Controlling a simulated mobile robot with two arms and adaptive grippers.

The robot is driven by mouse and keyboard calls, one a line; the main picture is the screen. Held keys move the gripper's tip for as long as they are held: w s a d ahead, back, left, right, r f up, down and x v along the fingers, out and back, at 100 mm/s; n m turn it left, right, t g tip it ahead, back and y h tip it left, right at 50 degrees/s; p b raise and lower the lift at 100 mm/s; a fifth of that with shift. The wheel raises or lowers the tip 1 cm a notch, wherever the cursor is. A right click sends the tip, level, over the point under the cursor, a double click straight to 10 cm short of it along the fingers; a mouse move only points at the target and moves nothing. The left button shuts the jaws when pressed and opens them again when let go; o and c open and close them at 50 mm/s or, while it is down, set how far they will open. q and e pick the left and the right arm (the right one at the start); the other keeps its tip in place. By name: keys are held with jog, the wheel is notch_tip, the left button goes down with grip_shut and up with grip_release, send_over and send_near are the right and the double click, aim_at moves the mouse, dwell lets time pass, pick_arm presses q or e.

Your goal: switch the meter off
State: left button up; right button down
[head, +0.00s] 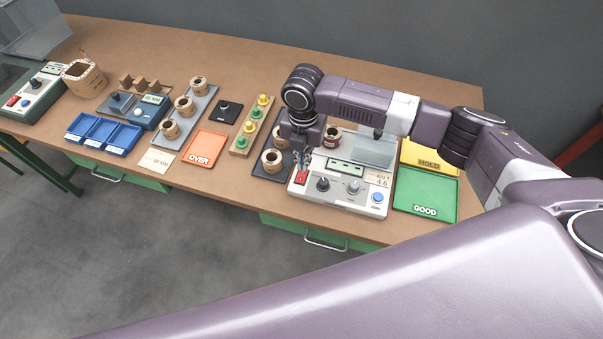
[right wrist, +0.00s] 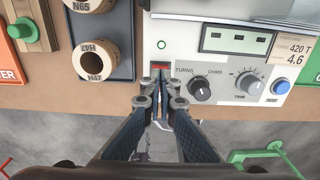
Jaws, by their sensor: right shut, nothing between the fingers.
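The meter (head: 340,193) is a pale box near the table's front edge, with a dark display, two knobs, a blue button and a clear raised cover. It also shows in the right wrist view (right wrist: 217,64). Its red switch (head: 301,178) sits at the left of the front panel. In the right wrist view the switch (right wrist: 160,67) is mostly hidden behind my fingertips. My right gripper (right wrist: 160,76) is shut and empty, its tips right at the switch; I cannot tell whether they touch it. The switch's position is unclear. My left gripper is not in view.
A dark holder with coils (right wrist: 90,61) stands just left of the meter. To the right lie a green GOOD tray (head: 425,188) and a yellow HOLD tray (head: 416,151). An orange OVER tray (head: 204,141) and a blue tray (head: 103,134) lie farther left.

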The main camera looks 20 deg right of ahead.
jog(key=shift+f+b, duration=0.5)
jog(key=shift+f, duration=0.55)
dwell(0.9)
notch_tip(320, 180, up, 7)
jog(key=p, duration=0.7)
dwell(0.5)
